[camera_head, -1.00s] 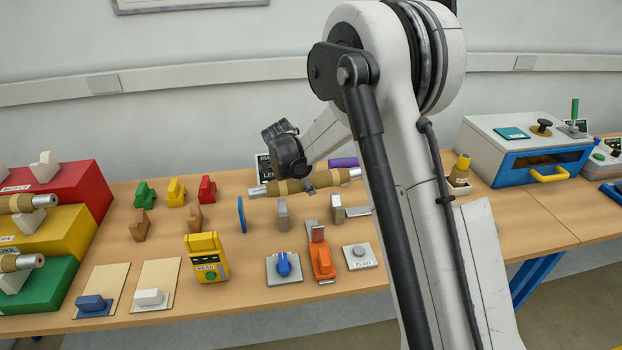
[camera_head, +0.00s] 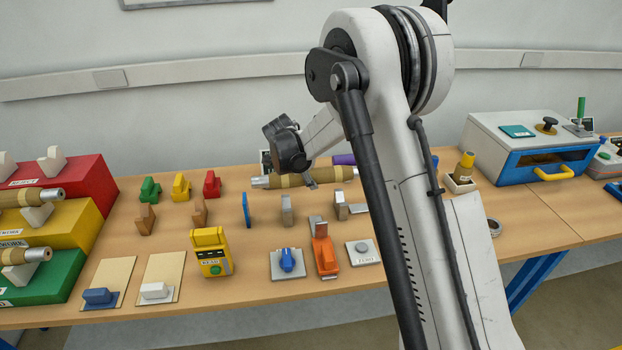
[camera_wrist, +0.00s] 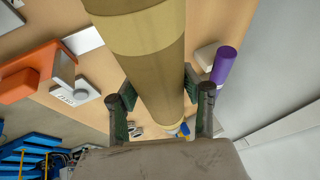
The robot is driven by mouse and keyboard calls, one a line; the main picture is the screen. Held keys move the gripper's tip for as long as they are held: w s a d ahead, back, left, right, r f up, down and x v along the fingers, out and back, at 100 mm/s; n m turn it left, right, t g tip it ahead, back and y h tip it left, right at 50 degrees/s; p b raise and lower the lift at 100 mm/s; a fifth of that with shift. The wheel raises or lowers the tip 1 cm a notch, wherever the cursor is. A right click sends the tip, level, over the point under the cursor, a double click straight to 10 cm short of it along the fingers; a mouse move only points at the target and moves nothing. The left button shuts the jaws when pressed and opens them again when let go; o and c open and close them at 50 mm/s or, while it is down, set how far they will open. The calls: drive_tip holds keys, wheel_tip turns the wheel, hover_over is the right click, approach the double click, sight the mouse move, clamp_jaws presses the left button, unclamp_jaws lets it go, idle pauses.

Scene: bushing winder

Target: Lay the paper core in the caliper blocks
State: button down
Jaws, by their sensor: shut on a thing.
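The paper core (camera_head: 292,180) is a brown tube with lighter bands and metal ends. My gripper (camera_head: 309,181) is shut on it near its middle and holds it roughly level. In the wrist view the core (camera_wrist: 150,60) runs between the two fingers of my gripper (camera_wrist: 160,93). The caliper blocks are two grey upright blocks, a left one (camera_head: 287,210) and a right one (camera_head: 340,206). They stand on the table in front of and below the core in the head view. The core is apart from both.
A blue upright plate (camera_head: 246,210) stands left of the blocks. An orange clamp-like device (camera_head: 325,256) and a blue knob (camera_head: 287,260) sit in front. A purple cylinder (camera_wrist: 224,64) lies behind the core. Stepped coloured racks (camera_head: 75,225) hold other cores at left.

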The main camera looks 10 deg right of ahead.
drive_tip(key=shift+f+b, duration=3.85)
drive_tip(key=shift+f, duration=0.25)
drive_tip(key=shift+f+b, duration=0.35)
drive_tip(key=c, duration=0.9)
unclamp_jaws()
drive_tip(key=shift+c, duration=0.2)
drive_tip(key=v, duration=1.2)
drive_tip(key=shift+s+a, duration=0.1)
